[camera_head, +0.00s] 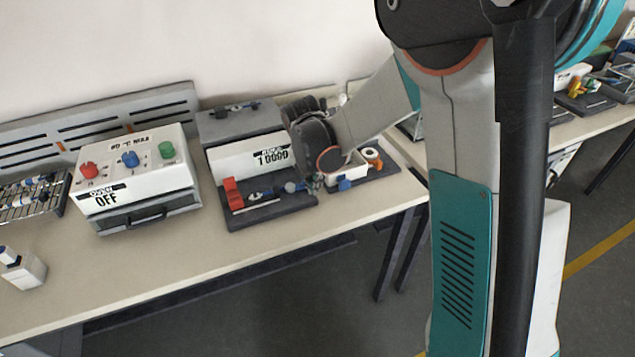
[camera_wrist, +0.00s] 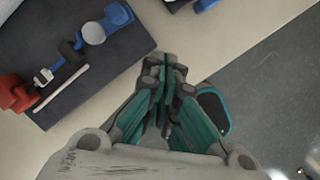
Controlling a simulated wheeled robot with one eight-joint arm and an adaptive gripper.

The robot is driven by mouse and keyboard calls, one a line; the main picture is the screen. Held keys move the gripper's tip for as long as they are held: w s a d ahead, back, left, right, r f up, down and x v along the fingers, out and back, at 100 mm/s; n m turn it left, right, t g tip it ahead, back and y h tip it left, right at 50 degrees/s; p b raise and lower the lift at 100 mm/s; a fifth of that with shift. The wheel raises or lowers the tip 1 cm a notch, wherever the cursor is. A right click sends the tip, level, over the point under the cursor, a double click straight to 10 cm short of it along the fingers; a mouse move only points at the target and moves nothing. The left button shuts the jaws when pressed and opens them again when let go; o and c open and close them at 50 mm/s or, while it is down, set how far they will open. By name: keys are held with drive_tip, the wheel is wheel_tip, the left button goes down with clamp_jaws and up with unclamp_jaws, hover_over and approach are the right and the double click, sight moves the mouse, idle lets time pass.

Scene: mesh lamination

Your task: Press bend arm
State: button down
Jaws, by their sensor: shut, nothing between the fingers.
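A dark board (camera_head: 275,211) lies on the bench in front of a white box. It bears a red block (camera_head: 232,192), a pale flat strip and a blue tool (camera_head: 292,187), which looks like the bend arm. In the wrist view the red block (camera_wrist: 15,92) is at the left edge. The blue part (camera_wrist: 116,17) with a round grey disc is at the upper left. My gripper (camera_wrist: 165,62) is shut and empty, to the right of the board and over the pale bench top near its front edge. In the head view my wrist hides much of the gripper.
The white box (camera_head: 247,156) labelled 10000 stands behind the board. An oven (camera_head: 135,175) marked OFF, with red, blue and green knobs, stands to the left. Another dark board (camera_head: 378,172) with small parts lies at the right.

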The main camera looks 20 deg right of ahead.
drive_tip(key=d+p+v, duration=0.1)
drive_tip(key=p+v, duration=0.1)
drive_tip(key=v, duration=0.4)
drive_tip(key=shift+a+r, duration=0.3)
drive_tip(key=shift+r, duration=0.05)
drive_tip(key=shift+s, duration=0.15)
drive_tip(key=s+r+m+t, duration=0.1)
drive_tip(key=s+r+m, duration=0.3)
drive_tip(key=s+m, duration=0.3)
drive_tip(key=s+d+r+m+t+y, duration=0.1)
drive_tip(key=s+r+m, duration=0.3)
drive_tip(key=s+m, duration=0.4)
drive_tip(key=s+d+r+m+t, duration=0.1)
drive_tip(key=s+r+m+t, duration=0.2)
drive_tip(key=s+m, duration=0.5)
drive_tip(key=r+m, duration=0.1)
drive_tip(key=m, duration=0.3)
drive_tip(key=shift+r+m+y, duration=0.2)
drive_tip(key=shift+m+y, duration=0.2)
drive_tip(key=shift+d, duration=0.1)
